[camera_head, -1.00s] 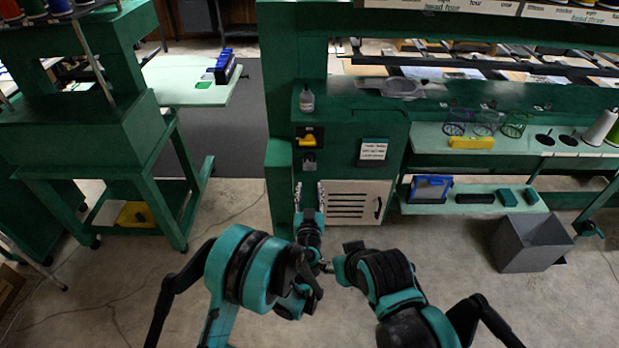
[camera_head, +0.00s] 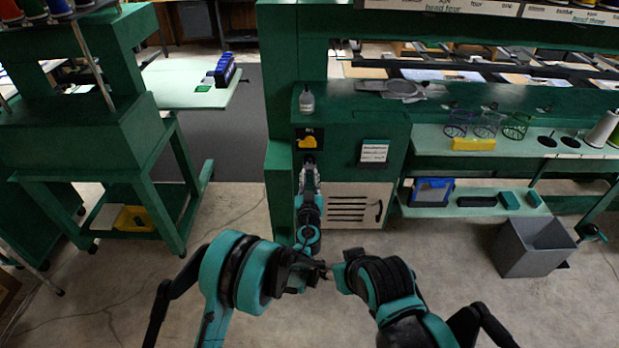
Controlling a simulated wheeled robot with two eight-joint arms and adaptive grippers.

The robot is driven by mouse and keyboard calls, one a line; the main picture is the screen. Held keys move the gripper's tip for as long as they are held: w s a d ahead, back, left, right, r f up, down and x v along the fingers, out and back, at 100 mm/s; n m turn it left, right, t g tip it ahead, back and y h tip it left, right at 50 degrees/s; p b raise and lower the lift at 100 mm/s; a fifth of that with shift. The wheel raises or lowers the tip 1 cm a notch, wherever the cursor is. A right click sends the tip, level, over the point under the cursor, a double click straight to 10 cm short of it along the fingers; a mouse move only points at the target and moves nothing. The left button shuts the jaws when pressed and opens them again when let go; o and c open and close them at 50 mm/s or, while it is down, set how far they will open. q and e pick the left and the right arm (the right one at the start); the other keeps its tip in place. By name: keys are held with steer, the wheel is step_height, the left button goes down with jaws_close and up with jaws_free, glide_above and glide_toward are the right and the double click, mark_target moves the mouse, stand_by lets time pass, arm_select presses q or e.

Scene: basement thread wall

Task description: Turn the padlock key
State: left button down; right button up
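My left gripper (camera_head: 309,172) is raised in front of the green cabinet front (camera_head: 340,150), just below a yellow rotary switch (camera_head: 307,142) on a black plate. Its fingertips lie over the spot where the grey padlock hangs. The fingers hide nearly all of the padlock, and its key cannot be made out. The fingers look close together, but I cannot tell whether they are shut on the key or only near it. My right arm (camera_head: 385,285) is folded at the lower middle, and its gripper cannot be made out.
A white label (camera_head: 374,152) and a louvred panel (camera_head: 350,205) are on the cabinet front. A bottle (camera_head: 307,102) stands on the ledge above. A grey bin (camera_head: 533,247) stands at right. Open floor lies left of the cabinet.

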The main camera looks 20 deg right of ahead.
arm_select(q)
steer(key=shift+m, duration=8.5)
steer(key=c, duration=1.4)
jaws_free()
steer(key=shift+o, duration=0.2)
